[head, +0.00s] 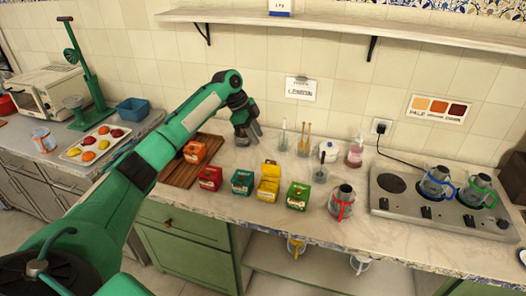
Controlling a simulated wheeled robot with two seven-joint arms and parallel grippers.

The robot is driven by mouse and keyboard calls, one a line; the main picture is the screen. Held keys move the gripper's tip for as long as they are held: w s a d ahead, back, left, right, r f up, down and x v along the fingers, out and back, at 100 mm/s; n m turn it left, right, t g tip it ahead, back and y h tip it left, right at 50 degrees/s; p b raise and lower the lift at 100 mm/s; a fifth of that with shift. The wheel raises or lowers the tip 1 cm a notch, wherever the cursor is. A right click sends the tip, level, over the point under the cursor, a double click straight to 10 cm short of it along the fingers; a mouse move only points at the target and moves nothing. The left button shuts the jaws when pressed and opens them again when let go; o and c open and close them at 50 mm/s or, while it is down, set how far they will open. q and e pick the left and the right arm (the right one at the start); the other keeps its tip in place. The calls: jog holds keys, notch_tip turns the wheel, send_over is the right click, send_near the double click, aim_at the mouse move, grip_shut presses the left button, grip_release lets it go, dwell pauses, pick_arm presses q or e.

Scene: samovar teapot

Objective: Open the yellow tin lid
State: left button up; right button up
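The yellow tin (267,189) stands on the counter in a row of coloured tins, between a teal tin (242,182) and a green tin (298,196). Its yellow lid (270,169) appears raised at the back, standing above the tin's body. My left gripper (248,138) points down, above and behind the row, up and left of the yellow tin and apart from it. Nothing shows held in it, but its finger gap is not clear. My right gripper does not show.
A red tin (210,178) and an orange tin (195,152) stand to the left, the latter at a wooden board (180,173). A metal pot with red trim (341,203) stands right of the green tin. Glass jars (304,142) stand behind. A hotplate (400,208) holds two kettles.

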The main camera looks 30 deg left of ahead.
pick_arm(q)
jog(key=v, duration=0.3)
jog(key=shift+a+r, duration=0.1)
jog(key=shift+r, duration=0.15)
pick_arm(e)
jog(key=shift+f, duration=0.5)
pick_arm(q)
jog(key=shift+c, duration=0.2)
